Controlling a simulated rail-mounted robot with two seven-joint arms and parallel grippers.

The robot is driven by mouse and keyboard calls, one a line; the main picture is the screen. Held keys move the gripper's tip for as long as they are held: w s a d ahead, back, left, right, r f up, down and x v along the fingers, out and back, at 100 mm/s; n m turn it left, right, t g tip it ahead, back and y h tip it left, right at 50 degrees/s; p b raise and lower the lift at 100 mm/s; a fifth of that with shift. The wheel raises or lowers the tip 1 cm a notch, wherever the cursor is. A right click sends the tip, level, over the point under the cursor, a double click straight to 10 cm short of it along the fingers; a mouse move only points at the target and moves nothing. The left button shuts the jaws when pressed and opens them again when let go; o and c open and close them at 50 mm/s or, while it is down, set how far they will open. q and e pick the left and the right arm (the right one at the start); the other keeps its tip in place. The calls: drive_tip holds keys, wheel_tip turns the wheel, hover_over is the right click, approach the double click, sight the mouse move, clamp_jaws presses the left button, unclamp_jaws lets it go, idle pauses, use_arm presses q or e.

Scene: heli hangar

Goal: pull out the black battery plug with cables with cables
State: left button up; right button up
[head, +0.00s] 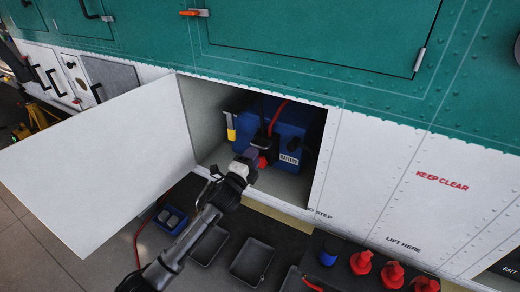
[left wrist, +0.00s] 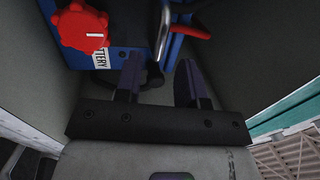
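The blue battery (head: 290,138) with its BATTERY label sits inside the open bay in the hull. A black plug (head: 263,140) with a black and a red cable rising from it is at the battery's front, partly hidden by my gripper. A red knob (head: 263,160) is just below it; the knob shows large in the left wrist view (left wrist: 83,27). My left gripper (head: 250,156) reaches into the bay in front of the plug. In the left wrist view its two fingers (left wrist: 160,66) stand apart, with dark cable behind the gap. Whether they touch the plug I cannot tell. My right gripper is out of view.
The white bay door (head: 100,165) hangs open to the left. Below, a dark mat holds empty trays (head: 252,262), a blue cap (head: 329,255) and several red plugs (head: 361,263).

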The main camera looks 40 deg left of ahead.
sight(260, 147)
use_arm(q)
drive_tip(key=shift+b+x, duration=0.45)
drive_tip(key=shift+x, duration=2.15)
drive_tip(key=shift+s, duration=0.1)
clamp_jaws()
